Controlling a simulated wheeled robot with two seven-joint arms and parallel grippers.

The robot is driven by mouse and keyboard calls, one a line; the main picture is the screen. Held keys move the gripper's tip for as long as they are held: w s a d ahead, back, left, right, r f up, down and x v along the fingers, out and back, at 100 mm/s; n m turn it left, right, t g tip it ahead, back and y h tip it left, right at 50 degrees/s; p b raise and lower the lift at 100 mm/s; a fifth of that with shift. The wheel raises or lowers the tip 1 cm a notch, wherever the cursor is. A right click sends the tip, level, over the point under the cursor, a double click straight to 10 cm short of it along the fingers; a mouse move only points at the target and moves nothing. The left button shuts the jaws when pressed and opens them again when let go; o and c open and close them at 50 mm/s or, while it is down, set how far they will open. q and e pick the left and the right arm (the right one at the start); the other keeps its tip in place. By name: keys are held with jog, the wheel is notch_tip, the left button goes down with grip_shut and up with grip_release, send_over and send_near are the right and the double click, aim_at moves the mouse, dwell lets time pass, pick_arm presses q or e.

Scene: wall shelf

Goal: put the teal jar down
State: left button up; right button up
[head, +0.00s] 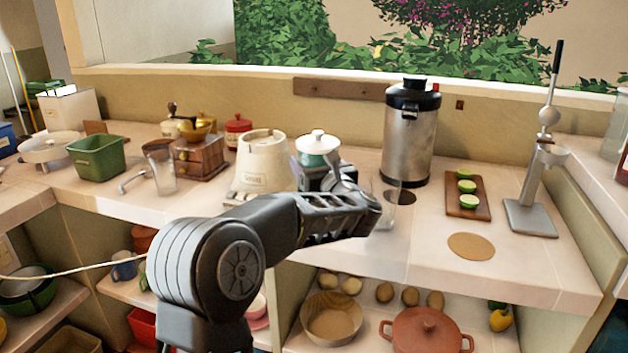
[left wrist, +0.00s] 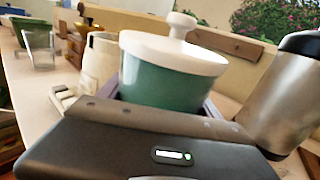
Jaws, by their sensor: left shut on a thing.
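The teal jar (head: 316,159) has a white lid with a round knob and stands over the middle of the counter in the head view. In the left wrist view the teal jar (left wrist: 168,82) is large, close and slightly tilted in the picture. My left gripper (head: 322,178) is shut on it. My forearm and wrist hide the jar's lower part, so I cannot tell whether its base touches the counter. My right gripper is in neither view.
A cream canister (head: 263,160) is close on the jar's left. A clear glass (head: 384,212) and a steel urn (head: 409,135) are on its right. A round cork mat (head: 471,246) lies bare near the front edge, below a board with lime slices (head: 467,205).

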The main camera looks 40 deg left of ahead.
pick_arm(q)
jog(key=shift+f, duration=2.25)
jog(key=o, duration=1.5)
jog(key=shift+f, duration=0.2)
jog(key=o, duration=0.5)
jog(key=shift+r, duration=0.15)
jog(key=b+v, duration=0.1)
jog(key=v, duration=1.1)
jog(key=shift+b, duration=0.4)
